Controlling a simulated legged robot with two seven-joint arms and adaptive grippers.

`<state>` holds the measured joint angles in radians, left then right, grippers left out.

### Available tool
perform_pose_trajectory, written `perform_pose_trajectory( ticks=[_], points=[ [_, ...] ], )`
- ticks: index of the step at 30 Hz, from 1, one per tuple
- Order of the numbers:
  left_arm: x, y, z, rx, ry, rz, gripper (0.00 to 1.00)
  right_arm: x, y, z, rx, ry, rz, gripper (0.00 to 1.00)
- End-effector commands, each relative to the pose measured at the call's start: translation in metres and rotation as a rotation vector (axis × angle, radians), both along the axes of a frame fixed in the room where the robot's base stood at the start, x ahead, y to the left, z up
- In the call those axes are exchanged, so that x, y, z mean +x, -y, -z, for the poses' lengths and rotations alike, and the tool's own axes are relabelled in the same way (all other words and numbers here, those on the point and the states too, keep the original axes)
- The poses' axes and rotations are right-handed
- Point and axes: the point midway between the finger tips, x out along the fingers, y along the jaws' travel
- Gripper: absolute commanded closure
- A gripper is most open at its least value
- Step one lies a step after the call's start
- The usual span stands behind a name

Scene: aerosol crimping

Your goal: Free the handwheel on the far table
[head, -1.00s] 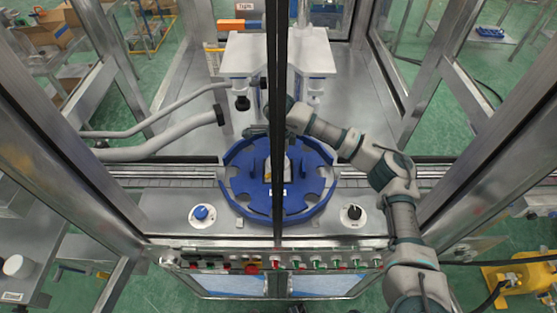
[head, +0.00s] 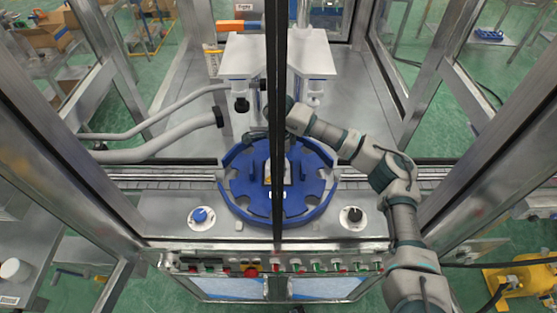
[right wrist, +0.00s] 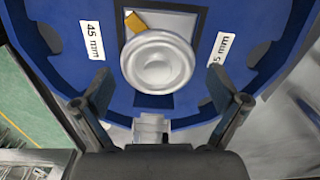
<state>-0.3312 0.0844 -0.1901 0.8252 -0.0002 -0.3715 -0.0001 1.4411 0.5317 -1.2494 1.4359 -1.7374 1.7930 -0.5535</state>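My left gripper is not seen.
A dark vertical post (head: 275,110) crosses the middle of the head view. A white machine head (head: 247,55) stands behind the wheel. A blue knob (head: 200,215) and black knob (head: 354,214) flank it. Metal frame posts stand at both sides.

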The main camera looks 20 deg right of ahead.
Motion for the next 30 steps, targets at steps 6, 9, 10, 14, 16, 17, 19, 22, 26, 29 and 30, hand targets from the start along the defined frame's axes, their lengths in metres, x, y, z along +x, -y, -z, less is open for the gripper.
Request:
perform_pose_trajectory(
  ticks=[6, 9, 10, 14, 16, 17, 19, 22, 26, 29, 30],
  points=[
    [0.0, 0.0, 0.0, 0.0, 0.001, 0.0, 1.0, -0.001, 0.0, 0.0, 0.0, -0.001, 0.0, 0.0],
    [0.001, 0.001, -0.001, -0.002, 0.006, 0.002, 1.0, -0.001, 0.0, -0.002, 0.0, -0.001, 0.0, 0.0],
    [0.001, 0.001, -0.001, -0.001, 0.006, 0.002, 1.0, -0.001, 0.0, -0.003, 0.0, 0.0, 0.0, 0.0],
    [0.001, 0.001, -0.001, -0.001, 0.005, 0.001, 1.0, 0.0, -0.001, -0.02, 0.002, 0.002, 0.0, 0.0],
    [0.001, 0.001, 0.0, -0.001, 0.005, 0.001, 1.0, 0.0, -0.001, -0.035, 0.002, 0.002, 0.0, 0.0],
    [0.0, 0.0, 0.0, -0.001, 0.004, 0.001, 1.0, 0.001, -0.001, -0.042, 0.003, 0.003, 0.001, 0.0],
    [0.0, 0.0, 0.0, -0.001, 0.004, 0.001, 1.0, 0.001, -0.001, -0.059, 0.002, 0.002, 0.0, 0.0],
    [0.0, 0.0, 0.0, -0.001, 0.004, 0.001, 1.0, 0.001, 0.0, -0.08, 0.001, 0.001, 0.002, 0.0],
    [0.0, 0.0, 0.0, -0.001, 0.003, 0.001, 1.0, 0.001, 0.0, -0.103, 0.002, 0.0, 0.001, 0.0],
    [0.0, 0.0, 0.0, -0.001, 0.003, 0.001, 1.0, 0.001, 0.0, -0.113, 0.001, -0.001, 0.0, 0.0],
    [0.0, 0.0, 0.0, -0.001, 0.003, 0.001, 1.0, 0.001, 0.001, -0.115, 0.001, -0.002, 0.0, 0.0]
  ],
)
